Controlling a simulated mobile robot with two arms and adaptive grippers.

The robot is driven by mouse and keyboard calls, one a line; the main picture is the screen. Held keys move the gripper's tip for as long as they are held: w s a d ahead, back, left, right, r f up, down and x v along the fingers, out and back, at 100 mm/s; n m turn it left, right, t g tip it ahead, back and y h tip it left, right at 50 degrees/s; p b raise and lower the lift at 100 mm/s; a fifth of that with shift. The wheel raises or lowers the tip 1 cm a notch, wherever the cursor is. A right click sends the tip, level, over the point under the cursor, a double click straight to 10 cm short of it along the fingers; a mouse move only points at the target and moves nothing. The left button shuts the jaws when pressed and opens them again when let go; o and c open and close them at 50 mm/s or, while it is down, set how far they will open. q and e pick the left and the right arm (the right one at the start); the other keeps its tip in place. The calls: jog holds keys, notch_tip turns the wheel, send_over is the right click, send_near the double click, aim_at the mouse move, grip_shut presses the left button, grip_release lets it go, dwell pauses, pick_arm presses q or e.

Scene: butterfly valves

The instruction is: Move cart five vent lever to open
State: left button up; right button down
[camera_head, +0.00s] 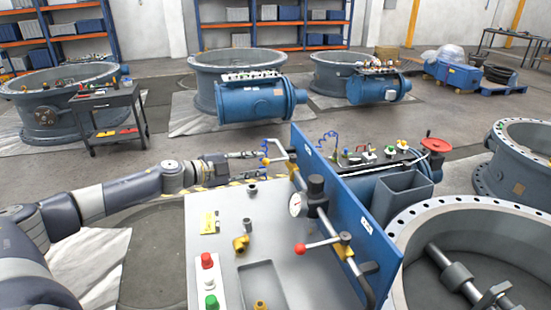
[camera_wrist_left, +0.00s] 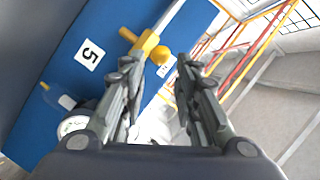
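Cart five's blue panel (camera_head: 340,195) stands upright on a grey worktop (camera_head: 222,272); the wrist view shows its "5" label (camera_wrist_left: 89,54). At the panel's far end, a yellow valve body (camera_head: 292,170) with a pale bent piece and small dark-blue tip (camera_head: 264,148) shows; this may be the vent lever. The wrist view shows a yellow valve (camera_wrist_left: 143,41) on a pipe, with a yellow knob (camera_wrist_left: 160,55) beyond my fingertips. My left gripper (camera_head: 250,160) is open and empty; its fingers (camera_wrist_left: 157,70) are apart, near that end. My right gripper is out of view.
A red-knobbed lever (camera_head: 318,245) and a gauge (camera_head: 296,204) sit nearer on the panel's piping. Red and green buttons (camera_head: 208,280) and yellow fittings (camera_head: 241,244) stand on the worktop. A large flanged ring (camera_head: 420,225) is at right. Floor left of the cart is open.

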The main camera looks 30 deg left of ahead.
aim_at(270, 162)
pick_arm(q)
jog(key=p+x, duration=0.2)
jog(key=x, duration=0.5)
jog(key=shift+p, duration=0.4)
jog(key=shift+w+d+f, duration=0.2)
jog(key=shift+w+d, duration=0.05)
jog(key=shift+w, duration=0.25)
grip_shut()
